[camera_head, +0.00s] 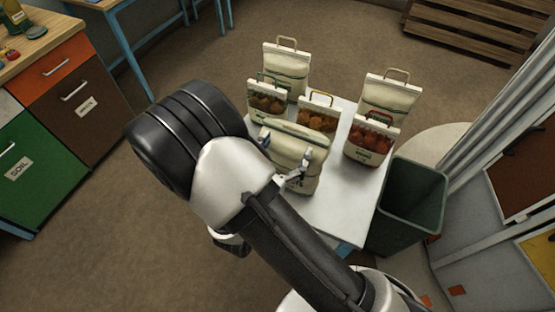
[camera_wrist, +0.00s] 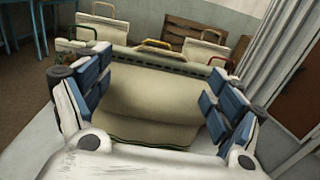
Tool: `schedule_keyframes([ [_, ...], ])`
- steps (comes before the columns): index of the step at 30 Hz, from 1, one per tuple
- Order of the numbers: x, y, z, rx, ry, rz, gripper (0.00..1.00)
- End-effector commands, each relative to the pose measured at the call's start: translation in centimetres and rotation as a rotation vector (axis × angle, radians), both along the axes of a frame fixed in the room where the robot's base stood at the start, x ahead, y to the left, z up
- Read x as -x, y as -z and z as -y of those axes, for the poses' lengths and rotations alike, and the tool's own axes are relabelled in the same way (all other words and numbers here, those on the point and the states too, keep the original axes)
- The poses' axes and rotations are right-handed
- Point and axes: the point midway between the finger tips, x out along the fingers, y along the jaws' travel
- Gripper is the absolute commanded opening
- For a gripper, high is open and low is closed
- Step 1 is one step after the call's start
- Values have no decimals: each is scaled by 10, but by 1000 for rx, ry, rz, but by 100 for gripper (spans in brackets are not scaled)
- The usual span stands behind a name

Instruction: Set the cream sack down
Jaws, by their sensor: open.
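A cream sack (camera_head: 292,150) stands at the near side of the white table (camera_head: 340,205), in front of several other sacks. My gripper (camera_head: 286,162) is at this sack, with one finger on either side of it. In the wrist view the cream sack (camera_wrist: 155,100) fills the space between the blue-padded fingers of my gripper (camera_wrist: 158,98), which are spread wide. The jaws are open. The sack's base is partly hidden by my arm in the head view, so its contact with the table is hard to see.
Behind it stand cream sacks with handles (camera_head: 286,65) and sacks with brown (camera_head: 318,115) or red (camera_head: 371,140) windows. A dark green bin (camera_head: 410,200) is close to the table's right edge. The table's near right part is bare. A drawer cabinet (camera_head: 60,110) stands left.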

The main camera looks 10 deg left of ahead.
Motion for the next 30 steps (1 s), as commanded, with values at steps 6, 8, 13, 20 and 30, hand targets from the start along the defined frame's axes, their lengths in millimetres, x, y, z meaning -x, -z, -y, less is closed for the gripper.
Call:
schedule_keyframes([
  [6, 39, -1, -15, 1, -5, -1, 85],
  [8, 45, 0, -17, 1, -3, -1, 85],
  [13, 55, 0, -20, 1, 0, 0, 85],
  [20, 54, -5, -13, -15, 31, 2, 85],
  [30, 72, -88, 135, -432, 725, 49, 85],
])
